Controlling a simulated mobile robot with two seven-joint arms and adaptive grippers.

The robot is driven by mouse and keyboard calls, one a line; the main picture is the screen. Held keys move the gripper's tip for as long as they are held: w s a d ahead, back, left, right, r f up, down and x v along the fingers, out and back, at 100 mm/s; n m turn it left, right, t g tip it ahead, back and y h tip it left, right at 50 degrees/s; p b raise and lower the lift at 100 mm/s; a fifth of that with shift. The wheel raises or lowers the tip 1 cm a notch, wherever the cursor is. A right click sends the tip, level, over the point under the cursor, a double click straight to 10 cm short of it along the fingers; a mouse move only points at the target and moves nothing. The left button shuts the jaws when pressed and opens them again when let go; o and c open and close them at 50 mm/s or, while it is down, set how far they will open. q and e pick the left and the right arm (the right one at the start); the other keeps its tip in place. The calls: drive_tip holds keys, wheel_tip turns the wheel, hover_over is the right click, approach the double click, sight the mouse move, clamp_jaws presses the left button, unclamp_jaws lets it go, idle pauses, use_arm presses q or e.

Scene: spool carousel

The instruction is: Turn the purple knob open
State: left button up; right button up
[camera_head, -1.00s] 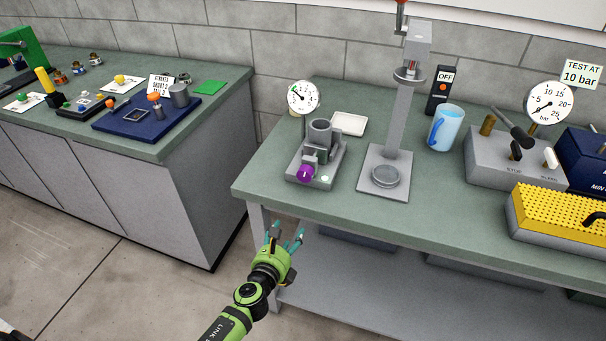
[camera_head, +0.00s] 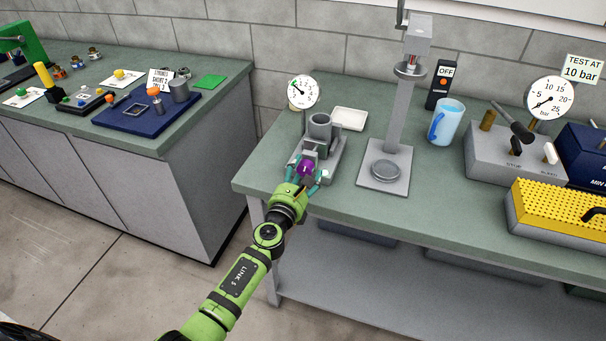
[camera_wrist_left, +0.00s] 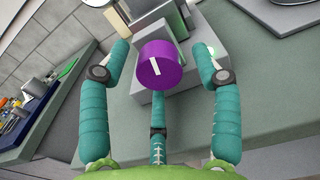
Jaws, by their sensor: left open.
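The purple knob (camera_head: 306,168) is on the front of a small grey fixture (camera_head: 330,158) with a cup-like cylinder and a round gauge (camera_head: 303,92). My left gripper (camera_head: 305,178) is open in front of the knob. In the left wrist view its teal fingers spread to the left, right and below the knob, with visible gaps. My right gripper is not in view.
A grey press stand (camera_head: 385,178) stands right of the fixture, with a white tray (camera_head: 350,118) behind. A blue mug (camera_head: 445,122), a gauge block (camera_head: 485,160) and a yellow perforated block (camera_head: 560,210) are farther right. The green bench front (camera_head: 400,221) is clear.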

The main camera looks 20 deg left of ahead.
use_arm(q)
drive_tip(key=c, duration=1.1)
drive_tip(key=shift+c, duration=0.2)
drive_tip(key=shift+f+n, duration=0.1)
drive_tip(key=shift+n, duration=0.4)
